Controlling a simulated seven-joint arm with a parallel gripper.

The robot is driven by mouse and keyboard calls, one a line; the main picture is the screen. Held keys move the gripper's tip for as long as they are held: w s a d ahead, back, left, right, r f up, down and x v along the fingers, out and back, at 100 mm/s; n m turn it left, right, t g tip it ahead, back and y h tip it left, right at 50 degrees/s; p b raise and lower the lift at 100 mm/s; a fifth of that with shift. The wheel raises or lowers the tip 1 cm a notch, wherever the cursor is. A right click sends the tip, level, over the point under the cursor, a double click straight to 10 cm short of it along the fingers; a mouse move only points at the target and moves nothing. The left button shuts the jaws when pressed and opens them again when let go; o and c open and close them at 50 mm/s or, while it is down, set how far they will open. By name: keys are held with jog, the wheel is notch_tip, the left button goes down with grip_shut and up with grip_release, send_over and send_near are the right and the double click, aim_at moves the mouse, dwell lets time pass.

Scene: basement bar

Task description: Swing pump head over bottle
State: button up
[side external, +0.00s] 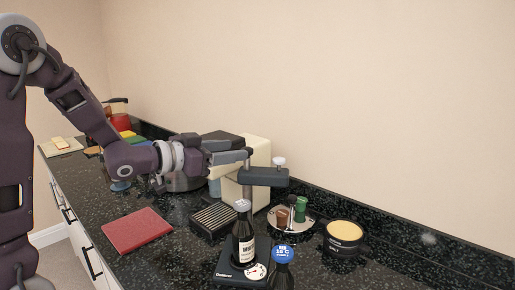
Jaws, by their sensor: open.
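A dark wine bottle (243,248) with a white label stands upright on a black base (229,265) with a round white gauge (256,271). Behind it a grey post (247,185) carries the dark pump head arm (265,178), which points right and has a white knob (279,162) on top. The pump head is behind and to the right of the bottle's top, not above it. My gripper (243,156) is open, reaching from the left with its fingertips at the post's upper end. Whether they touch it I cannot tell.
A blue-capped bottle (284,268) stands front right. A round tray (294,236) with small items and a yellow-topped tin (343,239) are to the right. A ribbed black box (213,219) and red book (136,230) lie left. A cream appliance (230,190) stands behind.

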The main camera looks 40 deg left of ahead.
jog(key=w+d+h, duration=0.1)
jog(key=w, duration=0.1)
jog(key=w+d+t+h, duration=0.1)
jog(key=w, duration=0.1)
jog(key=w+d+h, duration=0.1)
jog(key=w, duration=0.2)
jog(key=shift+f+m, duration=0.1)
jog(key=shift+m, duration=0.2)
grip_shut()
dwell(1.2)
